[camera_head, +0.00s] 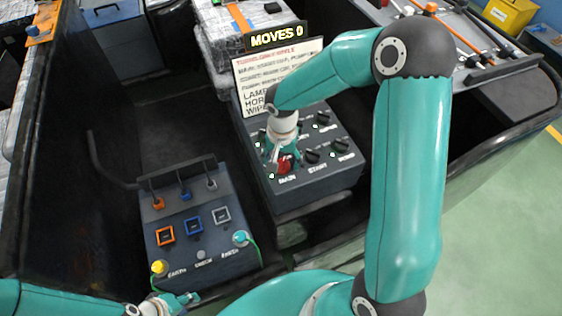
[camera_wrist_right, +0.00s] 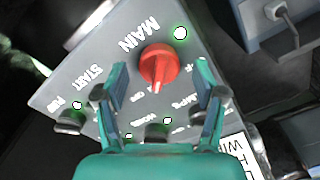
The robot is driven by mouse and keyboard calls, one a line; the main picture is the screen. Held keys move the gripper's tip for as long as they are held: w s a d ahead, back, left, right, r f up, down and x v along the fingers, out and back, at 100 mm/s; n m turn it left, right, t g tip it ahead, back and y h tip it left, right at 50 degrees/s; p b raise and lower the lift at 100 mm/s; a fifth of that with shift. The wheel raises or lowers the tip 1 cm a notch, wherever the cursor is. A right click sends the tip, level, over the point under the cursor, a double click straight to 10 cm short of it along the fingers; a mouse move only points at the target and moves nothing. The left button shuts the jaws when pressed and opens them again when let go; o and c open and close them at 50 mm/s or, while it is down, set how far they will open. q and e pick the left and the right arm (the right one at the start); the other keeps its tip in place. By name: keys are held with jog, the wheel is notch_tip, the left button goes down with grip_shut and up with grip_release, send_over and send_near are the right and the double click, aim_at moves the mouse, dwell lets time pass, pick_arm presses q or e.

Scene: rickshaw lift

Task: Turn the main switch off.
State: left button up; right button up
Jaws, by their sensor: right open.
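The main switch is a red rotary knob (camera_wrist_right: 157,64) on a grey panel, next to the word MAIN, with a green-ringed white light beside it. In the head view the red knob (camera_head: 285,165) is partly covered by my right gripper (camera_head: 277,153). In the right wrist view my right gripper (camera_wrist_right: 160,76) is open, its two fingers apart on either side of the knob, with gaps between. The knob's white pointer mark faces the gripper's palm; the small position lettering is too blurred to read. My left gripper (camera_head: 184,299) is low at the left, its jaws too small to judge.
Black knobs, including START (camera_head: 312,156) and PUMP (camera_head: 341,146), sit close by on the grey panel (camera_head: 322,183). A sign board (camera_head: 258,85) and a "MOVES 0" display (camera_head: 276,37) stand behind. A second box (camera_head: 213,266) with coloured switches and plugs is at lower left.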

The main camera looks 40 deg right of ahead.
jog(key=shift+f, duration=0.5)
jog(key=c, duration=1.1)
jog(key=shift+c, duration=0.2)
